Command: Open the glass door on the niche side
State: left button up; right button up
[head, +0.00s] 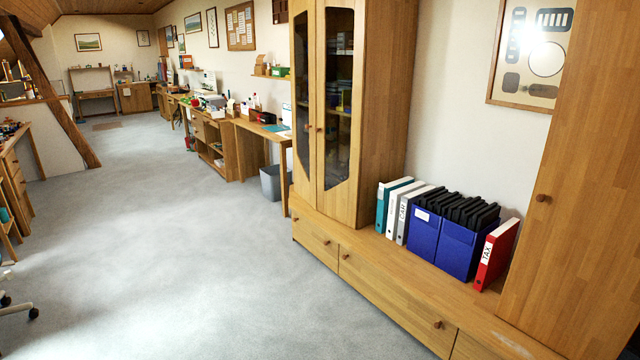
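A tall oak cabinet (385,110) stands right of the middle and has two narrow glass doors in wooden frames. The niche-side glass door (338,100) is the right one, beside the open niche with the binders. It looks shut, and books or boxes show dimly behind its pane. The other glass door (303,85) is to its left and also looks shut. Small round brown knobs (318,129) sit where the two doors meet. Neither of my grippers is in view.
Low drawers (390,292) with knobs run under the cabinet and niche (425,262). Binders, blue file boxes (440,240) and a red binder (495,254) stand in the niche. A wooden door (575,190) is at right. Grey carpet (200,240) before the cabinet is clear.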

aim_at(340, 203)
jog(key=i, duration=2.1)
